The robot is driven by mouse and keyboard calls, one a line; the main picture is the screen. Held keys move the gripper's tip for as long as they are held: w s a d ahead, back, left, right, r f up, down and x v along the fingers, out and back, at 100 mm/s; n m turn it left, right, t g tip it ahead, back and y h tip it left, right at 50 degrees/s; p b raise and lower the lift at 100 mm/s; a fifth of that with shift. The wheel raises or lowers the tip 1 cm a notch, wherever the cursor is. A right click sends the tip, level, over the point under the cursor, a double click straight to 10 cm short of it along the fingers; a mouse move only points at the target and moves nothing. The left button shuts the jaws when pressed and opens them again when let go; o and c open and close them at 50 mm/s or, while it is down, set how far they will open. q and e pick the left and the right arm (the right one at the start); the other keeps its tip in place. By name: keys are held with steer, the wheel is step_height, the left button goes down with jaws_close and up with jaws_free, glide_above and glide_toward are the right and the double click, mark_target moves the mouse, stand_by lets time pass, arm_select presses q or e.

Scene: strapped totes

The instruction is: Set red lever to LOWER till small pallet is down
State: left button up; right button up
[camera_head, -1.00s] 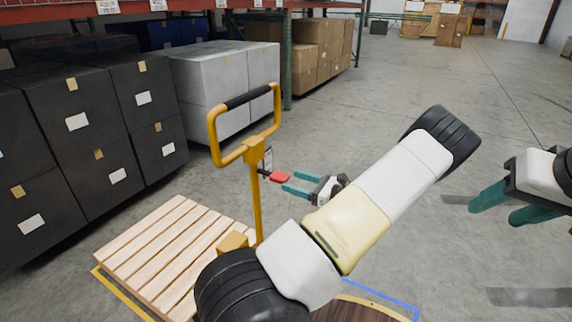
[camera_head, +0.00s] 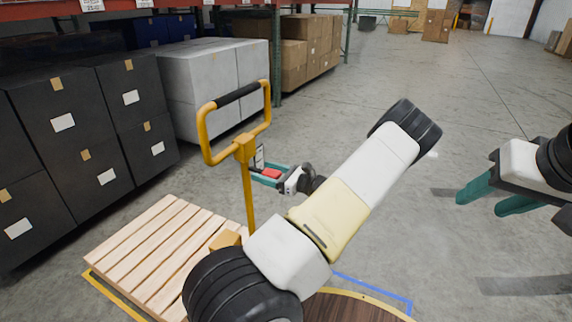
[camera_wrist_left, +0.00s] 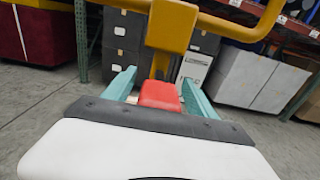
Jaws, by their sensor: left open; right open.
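The red lever (camera_head: 271,174) sticks out from the post of the yellow pallet jack (camera_head: 248,190). My left gripper (camera_head: 268,175) is open, with its teal fingers on either side of the lever. In the left wrist view the lever's red end (camera_wrist_left: 159,96) lies between the two fingers; I cannot tell whether they touch it. A label plate (camera_head: 259,156) is on the post beside the lever, and its text is too small to read. The small wooden pallet (camera_head: 150,250) sits at the jack's foot, partly hidden by my arm. My right gripper (camera_head: 487,197) is open and empty at the far right.
Black boxes (camera_head: 65,122) and grey-white boxes (camera_head: 205,85) stand to the left and behind the jack. Yellow and blue lines (camera_head: 375,287) mark the floor. Open floor lies to the right.

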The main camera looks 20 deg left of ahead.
arm_select(q)
jaws_close()
